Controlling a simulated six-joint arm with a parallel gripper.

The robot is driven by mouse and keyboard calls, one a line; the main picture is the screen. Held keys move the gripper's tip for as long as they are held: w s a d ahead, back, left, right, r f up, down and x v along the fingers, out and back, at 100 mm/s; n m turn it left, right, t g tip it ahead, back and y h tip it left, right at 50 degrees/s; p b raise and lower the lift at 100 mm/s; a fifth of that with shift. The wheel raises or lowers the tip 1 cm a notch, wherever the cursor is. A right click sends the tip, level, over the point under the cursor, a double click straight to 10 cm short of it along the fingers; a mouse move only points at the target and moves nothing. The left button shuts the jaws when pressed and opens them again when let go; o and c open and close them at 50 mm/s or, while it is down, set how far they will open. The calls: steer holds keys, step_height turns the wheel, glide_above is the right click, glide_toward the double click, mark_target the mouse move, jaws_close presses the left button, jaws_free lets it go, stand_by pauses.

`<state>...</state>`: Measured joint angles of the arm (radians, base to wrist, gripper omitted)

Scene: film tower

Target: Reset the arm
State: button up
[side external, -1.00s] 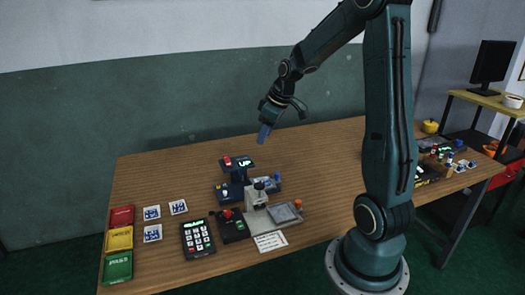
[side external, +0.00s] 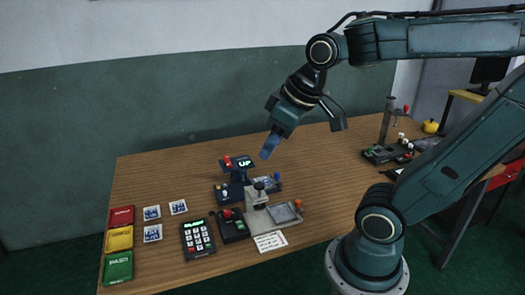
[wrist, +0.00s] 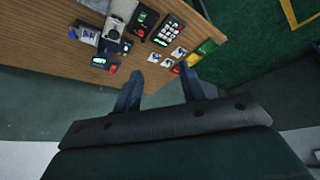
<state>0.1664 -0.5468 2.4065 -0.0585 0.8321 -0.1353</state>
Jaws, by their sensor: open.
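My gripper (side external: 270,147) hangs above the back middle of the wooden table (side external: 330,165), pointing down, clear of everything on it. In the wrist view its two fingers (wrist: 158,88) stand apart with nothing between them, so it is open and empty. Below it in the side view are the device with the lit "UP" display (side external: 240,161) and the grey viewer-like device (side external: 262,205). None of these touches my gripper.
Red, yellow and green trays (side external: 119,240) line the table's left edge. Several picture tiles (side external: 152,213) lie beside them. A keypad (side external: 197,237) is at the front. A post stand (side external: 386,130) is at the right. The table's back middle is clear.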

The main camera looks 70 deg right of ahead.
steer(key=s+a, duration=0.1)
steer(key=s, duration=0.2)
steer(key=s+a, duration=0.1)
steer(key=s, duration=0.1)
steer(key=shift+a+f, duration=0.15)
steer(key=shift+a, duration=0.2)
